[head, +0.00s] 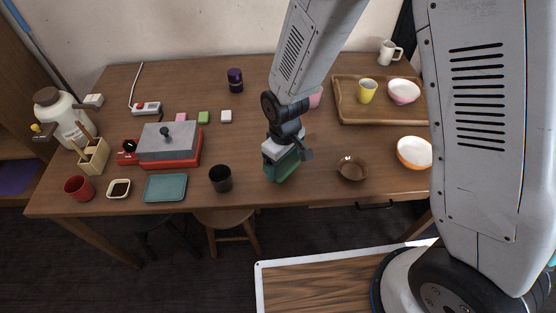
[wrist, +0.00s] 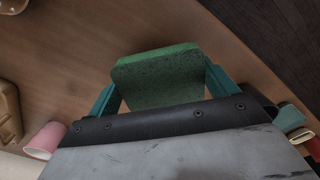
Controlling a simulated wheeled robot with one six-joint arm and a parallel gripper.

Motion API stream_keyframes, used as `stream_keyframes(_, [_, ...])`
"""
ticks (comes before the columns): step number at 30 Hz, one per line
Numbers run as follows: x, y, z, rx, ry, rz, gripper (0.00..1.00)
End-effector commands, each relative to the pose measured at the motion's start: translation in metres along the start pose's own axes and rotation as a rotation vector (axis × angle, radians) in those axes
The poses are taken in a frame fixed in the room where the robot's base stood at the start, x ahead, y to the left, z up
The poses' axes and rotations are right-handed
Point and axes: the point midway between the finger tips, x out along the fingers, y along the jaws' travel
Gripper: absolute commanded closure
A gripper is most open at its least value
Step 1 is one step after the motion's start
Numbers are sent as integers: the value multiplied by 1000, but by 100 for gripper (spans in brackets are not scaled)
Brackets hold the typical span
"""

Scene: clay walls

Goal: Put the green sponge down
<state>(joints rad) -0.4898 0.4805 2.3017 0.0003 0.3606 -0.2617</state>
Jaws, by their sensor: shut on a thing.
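The green sponge (wrist: 158,72) is between the two teal fingers of my gripper (wrist: 160,90) in the wrist view, which are shut on it. Its face is darker and speckled, with a brighter green edge. In the head view my gripper (head: 282,172) is over the front middle of the wooden table (head: 240,145), and the sponge (head: 286,167) shows partly at its fingers. Whether the sponge touches the table top cannot be told.
A black cup (head: 220,178) stands left of my gripper, and a brown bowl (head: 352,168) stands right. A pink cup (head: 315,98) is behind it. A teal tray (head: 166,187) and a red-based grey box (head: 168,145) are farther left. A wooden tray (head: 385,117) holds a cup and bowl.

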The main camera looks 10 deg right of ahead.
Motion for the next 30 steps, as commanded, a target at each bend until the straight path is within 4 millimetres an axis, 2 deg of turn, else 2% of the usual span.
stream_keyframes(4, [2, 0, -8, 3, 0, 0, 40])
stream_keyframes(10, [35, -2, -7, 0, -3, -1, 40])
stream_keyframes(23, [41, -2, -7, 0, 0, 0, 40])
stream_keyframes(24, [41, -2, -7, 0, 0, 0, 7])
stream_keyframes(25, [41, -2, -7, 0, 0, 0, 0])
stream_keyframes(30, [41, -3, -7, -1, -1, 0, 0])
